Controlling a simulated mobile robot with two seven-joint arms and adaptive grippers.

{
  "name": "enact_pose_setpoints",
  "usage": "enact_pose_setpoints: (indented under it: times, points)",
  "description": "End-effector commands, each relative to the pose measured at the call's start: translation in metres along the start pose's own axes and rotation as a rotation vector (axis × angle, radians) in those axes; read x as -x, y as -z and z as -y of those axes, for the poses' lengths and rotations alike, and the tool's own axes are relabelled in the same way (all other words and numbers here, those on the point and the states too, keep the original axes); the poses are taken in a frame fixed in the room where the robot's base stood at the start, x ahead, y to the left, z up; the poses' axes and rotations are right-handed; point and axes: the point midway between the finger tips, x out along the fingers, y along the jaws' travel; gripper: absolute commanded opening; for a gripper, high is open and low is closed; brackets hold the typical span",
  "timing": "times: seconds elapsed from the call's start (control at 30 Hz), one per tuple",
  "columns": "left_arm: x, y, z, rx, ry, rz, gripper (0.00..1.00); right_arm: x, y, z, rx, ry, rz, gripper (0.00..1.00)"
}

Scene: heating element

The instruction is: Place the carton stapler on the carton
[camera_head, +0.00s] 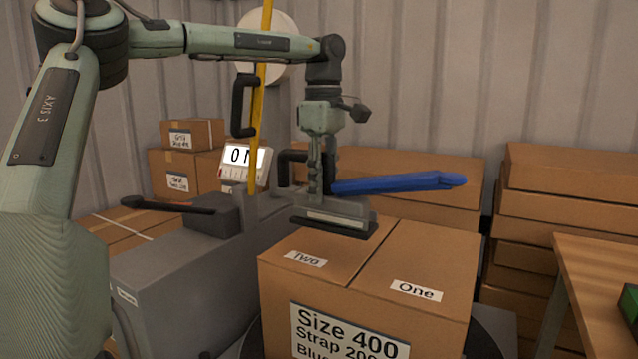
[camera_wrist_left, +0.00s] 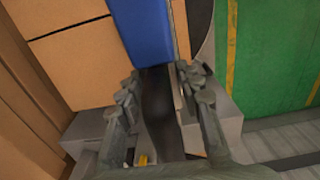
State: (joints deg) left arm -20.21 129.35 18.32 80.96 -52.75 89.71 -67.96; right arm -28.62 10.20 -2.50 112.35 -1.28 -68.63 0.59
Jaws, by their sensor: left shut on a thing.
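The carton stapler has a long blue handle (camera_head: 400,184) pointing right and a flat grey base (camera_head: 335,219). My left gripper (camera_head: 320,180) points down and is shut on the stapler's dark body. The left wrist view shows that dark part between the two fingers (camera_wrist_left: 160,88), with the blue handle (camera_wrist_left: 143,32) beyond. The carton (camera_head: 362,288) is a large closed brown box with labels "Two" and "One" on top. The stapler's base overlaps the back left of the carton's top in the picture; I cannot tell whether it touches. My right gripper is not in view.
A grey machine (camera_head: 190,265) with a black lever stands left of the carton, beside a yellow pole (camera_head: 262,100) and a white display (camera_head: 245,163). Stacked boxes (camera_head: 560,185) stand behind. A wooden table (camera_head: 600,265) is at right. The carton's front top is clear.

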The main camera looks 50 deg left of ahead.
Motion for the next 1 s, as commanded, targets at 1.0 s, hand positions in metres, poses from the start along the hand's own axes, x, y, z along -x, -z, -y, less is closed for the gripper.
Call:
enact_pose_setpoints:
  times: [1.0]
  points:
    - [-0.073,-0.008,-0.061,-0.002,-0.007,0.002,0.00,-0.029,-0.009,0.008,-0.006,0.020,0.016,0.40]
